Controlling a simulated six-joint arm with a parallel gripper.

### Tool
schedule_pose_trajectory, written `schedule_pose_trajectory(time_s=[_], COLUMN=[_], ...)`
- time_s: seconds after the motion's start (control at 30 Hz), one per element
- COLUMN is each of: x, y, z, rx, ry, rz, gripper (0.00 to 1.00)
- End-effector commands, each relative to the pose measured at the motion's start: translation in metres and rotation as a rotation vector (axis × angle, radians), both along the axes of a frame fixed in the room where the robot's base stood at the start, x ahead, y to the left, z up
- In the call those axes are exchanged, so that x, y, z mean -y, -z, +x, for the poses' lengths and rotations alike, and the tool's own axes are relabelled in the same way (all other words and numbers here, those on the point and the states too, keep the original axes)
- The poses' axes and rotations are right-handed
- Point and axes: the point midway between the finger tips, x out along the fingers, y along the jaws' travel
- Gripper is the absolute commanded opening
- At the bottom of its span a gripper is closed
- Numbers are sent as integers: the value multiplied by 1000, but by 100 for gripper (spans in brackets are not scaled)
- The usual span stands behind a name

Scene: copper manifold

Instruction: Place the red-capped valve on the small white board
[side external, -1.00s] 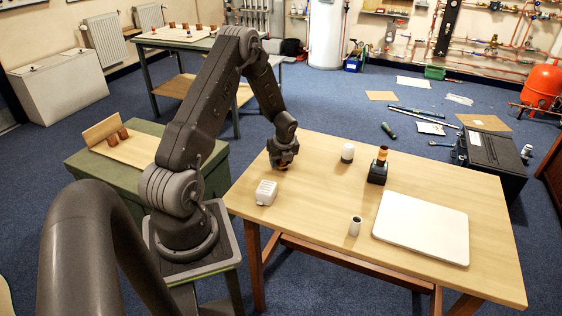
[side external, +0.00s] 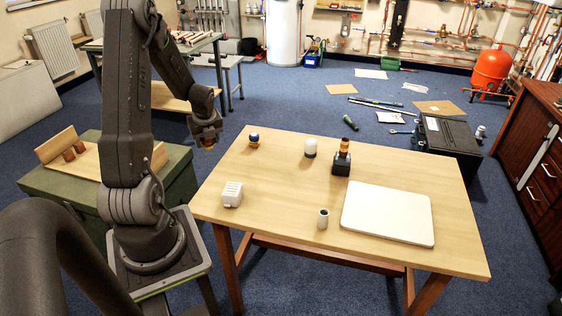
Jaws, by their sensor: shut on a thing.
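My gripper (side external: 207,138) is raised, jaws pointing down, just left of the table's far left corner in the side view. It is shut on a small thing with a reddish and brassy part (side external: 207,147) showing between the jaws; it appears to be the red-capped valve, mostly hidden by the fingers. The white board (side external: 388,212) lies flat on the right half of the wooden table, bare, and well to the right of my gripper.
On the table (side external: 285,175) stand a blue-capped brass valve (side external: 253,139), a white-topped cylinder (side external: 310,148), a black block with a copper-brown piece (side external: 342,162), a ribbed white block (side external: 232,194) and a pale cylinder (side external: 323,219). The table's middle left is clear.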

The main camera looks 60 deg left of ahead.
Motion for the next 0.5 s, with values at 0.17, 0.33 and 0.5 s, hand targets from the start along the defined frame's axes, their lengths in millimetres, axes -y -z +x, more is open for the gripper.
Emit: schedule_pose_trajectory(time_s=[0.17,0.33,0.5], x=[2,20,65], y=[-1,-3,-5], z=[7,55,129], rx=[1,1,-1], ry=[9,49,107], rz=[-1,-5,-10], gripper=[24,24,24])
